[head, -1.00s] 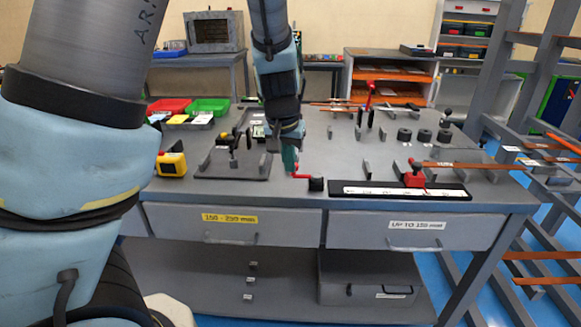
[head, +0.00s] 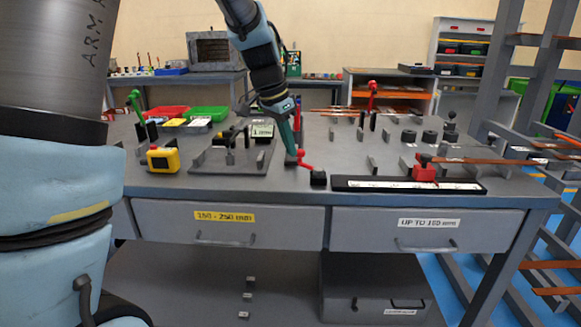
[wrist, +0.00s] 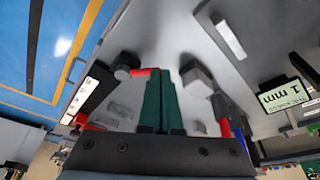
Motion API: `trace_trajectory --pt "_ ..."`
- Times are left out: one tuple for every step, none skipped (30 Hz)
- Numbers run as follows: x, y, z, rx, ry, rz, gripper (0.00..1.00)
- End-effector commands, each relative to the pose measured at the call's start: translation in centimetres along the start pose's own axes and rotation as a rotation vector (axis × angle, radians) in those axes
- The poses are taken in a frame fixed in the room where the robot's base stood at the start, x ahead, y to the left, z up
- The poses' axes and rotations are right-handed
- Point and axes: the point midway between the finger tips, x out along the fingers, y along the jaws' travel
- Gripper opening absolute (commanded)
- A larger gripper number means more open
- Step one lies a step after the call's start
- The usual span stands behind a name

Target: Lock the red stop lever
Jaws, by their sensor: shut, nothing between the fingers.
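A small red lever (head: 304,160) with a round knob stands at a black block (head: 318,178) near the table's front edge. In the head view its knob is up and its arm slopes down to the right to the block. My gripper (head: 291,163) points down just left of the lever, its green fingers very close to it. The wrist view shows the closed fingers (wrist: 163,72) beside the red lever (wrist: 142,72). I cannot tell whether they touch it. A red stop block (head: 424,170) sits on the ruler rail (head: 375,184) to the right.
A yellow box with a red button (head: 162,158) and a grey fixture plate (head: 225,185) lie to the left. Black round knobs (head: 408,136) and an upright red-handled lever (head: 372,89) stand farther back. A copper bar (head: 470,160) extends right from the stop block.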

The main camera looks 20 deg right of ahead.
Motion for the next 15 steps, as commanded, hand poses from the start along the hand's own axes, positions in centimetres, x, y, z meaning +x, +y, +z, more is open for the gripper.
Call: trace_trajectory --pt "0.3 -0.4 -0.2 0.037 0.001 0.013 0.00" --pt "0.3 -0.5 -0.3 0.065 0.001 0.022 0.00" --pt "0.4 -0.6 -0.6 0.101 0.001 0.034 0.00" --pt "0.4 -0.8 -0.8 0.128 0.001 0.043 0.00" --pt "0.5 -0.8 -1.0 0.155 0.001 0.052 0.00" --pt "0.5 -1.0 -1.2 0.191 0.001 0.064 0.00" --pt "0.5 -1.0 -1.4 0.219 0.001 0.072 0.00" --pt "0.5 -1.1 -1.6 0.246 0.001 0.081 0.00" --pt "0.6 -1.2 -1.9 0.282 0.000 0.094 0.00" --pt "0.6 -1.2 -2.1 0.310 0.001 0.102 0.00" --pt "0.6 -1.3 -2.3 0.336 0.001 0.112 0.00" --pt "0.7 -1.4 -2.6 0.372 0.001 0.123 0.00" --pt "0.7 -1.4 -2.8 0.399 0.001 0.131 0.00" --pt "0.8 -1.4 -2.9 0.426 0.000 0.141 0.00" --pt "0.8 -1.5 -3.2 0.459 0.001 0.151 0.00"
